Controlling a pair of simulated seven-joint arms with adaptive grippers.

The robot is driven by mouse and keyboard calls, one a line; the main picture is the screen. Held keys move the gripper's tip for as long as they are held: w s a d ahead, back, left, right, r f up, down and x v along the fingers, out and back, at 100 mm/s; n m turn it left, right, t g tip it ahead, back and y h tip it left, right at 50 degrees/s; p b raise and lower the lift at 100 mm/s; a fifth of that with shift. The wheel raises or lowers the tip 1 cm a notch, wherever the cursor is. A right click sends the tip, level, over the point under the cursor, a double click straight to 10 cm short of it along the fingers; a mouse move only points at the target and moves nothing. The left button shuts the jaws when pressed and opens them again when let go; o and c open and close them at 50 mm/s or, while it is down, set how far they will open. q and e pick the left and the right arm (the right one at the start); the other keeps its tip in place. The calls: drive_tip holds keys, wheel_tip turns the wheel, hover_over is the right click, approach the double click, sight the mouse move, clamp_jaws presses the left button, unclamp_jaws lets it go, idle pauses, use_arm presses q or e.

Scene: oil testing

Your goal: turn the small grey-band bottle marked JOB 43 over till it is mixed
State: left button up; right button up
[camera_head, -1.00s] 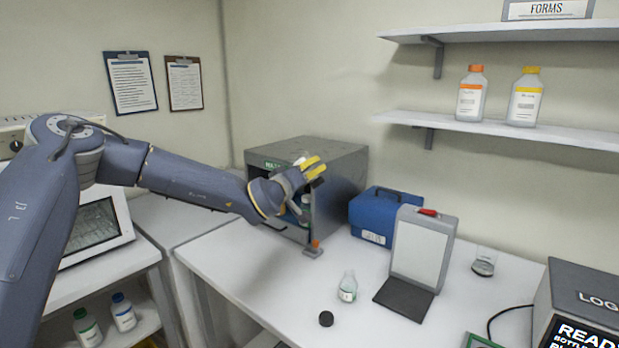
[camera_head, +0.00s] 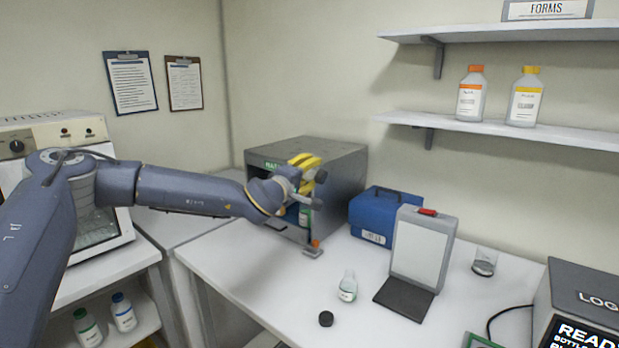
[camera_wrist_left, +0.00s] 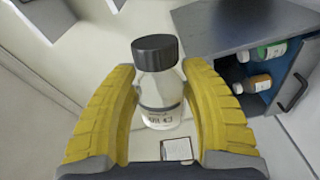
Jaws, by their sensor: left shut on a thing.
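A small clear bottle with a black cap and a grey band (camera_wrist_left: 160,88) is in the left wrist view. Its label seems to read JOB 43, though the print is blurred. My left gripper (camera_wrist_left: 160,75) has its yellow fingers shut on the bottle's sides. In the head view my left gripper (camera_head: 306,172) is in the air before the grey cabinet. There the bottle is mostly hidden by the gripper, and I cannot tell its exact tilt. My right gripper is not in view.
The grey cabinet (camera_head: 340,160) stands open with bottles inside. On the table are an open clear bottle (camera_head: 348,288), a loose black cap (camera_head: 326,319), a blue case (camera_head: 375,215), a light panel stand (camera_head: 420,250) and a beaker (camera_head: 484,263). The front left tabletop is clear.

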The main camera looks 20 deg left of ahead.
use_arm(q)
drive_tip(key=n, duration=0.5)
drive_tip(key=shift+n, duration=0.9)
drive_tip(key=n, duration=0.3)
drive_tip(key=shift+f, duration=0.1)
drive_tip(key=n, duration=0.3)
drive_tip(key=shift+n, duration=0.4)
